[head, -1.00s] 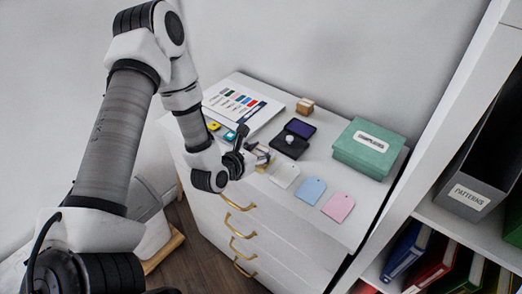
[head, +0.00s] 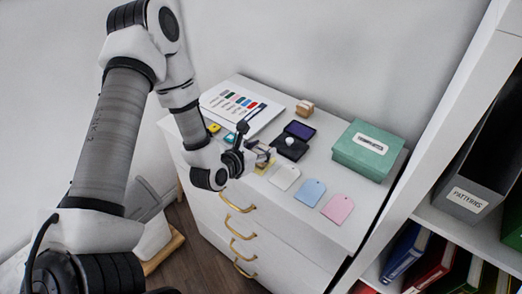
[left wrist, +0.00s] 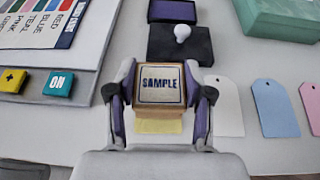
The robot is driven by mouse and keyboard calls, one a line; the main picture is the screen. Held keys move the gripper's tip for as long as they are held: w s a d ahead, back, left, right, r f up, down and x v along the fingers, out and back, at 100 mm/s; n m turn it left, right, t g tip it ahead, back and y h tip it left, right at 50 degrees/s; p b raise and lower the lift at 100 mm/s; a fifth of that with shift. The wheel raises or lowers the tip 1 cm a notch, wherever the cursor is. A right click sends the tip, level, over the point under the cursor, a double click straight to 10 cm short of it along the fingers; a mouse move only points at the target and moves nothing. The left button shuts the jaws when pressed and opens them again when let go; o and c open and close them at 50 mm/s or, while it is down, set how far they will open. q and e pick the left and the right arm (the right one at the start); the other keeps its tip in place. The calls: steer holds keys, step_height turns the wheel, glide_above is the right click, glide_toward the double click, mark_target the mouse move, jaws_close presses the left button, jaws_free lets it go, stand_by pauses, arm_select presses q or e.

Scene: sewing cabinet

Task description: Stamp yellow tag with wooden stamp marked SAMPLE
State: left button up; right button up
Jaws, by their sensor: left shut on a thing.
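My left gripper (head: 262,155) is shut on the wooden stamp, near the front edge of the cabinet top. In the left wrist view the stamp (left wrist: 160,85) sits between the two fingers of the left gripper (left wrist: 160,95), its SAMPLE label facing the camera. The yellow tag (left wrist: 158,126) shows as a strip below the stamp in that view; the rest is hidden by the stamp. In the head view a bit of the yellow tag (head: 261,170) shows under the gripper. I cannot tell whether the stamp touches the tag. My right gripper is not in view.
White (head: 284,177), blue (head: 309,192) and pink (head: 338,208) tags lie to the right. A colour chart (head: 228,100) lies left.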

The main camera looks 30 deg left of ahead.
arm_select(q)
steer(key=shift+r+p, duration=1.35)
steer(key=shift+r, duration=1.3)
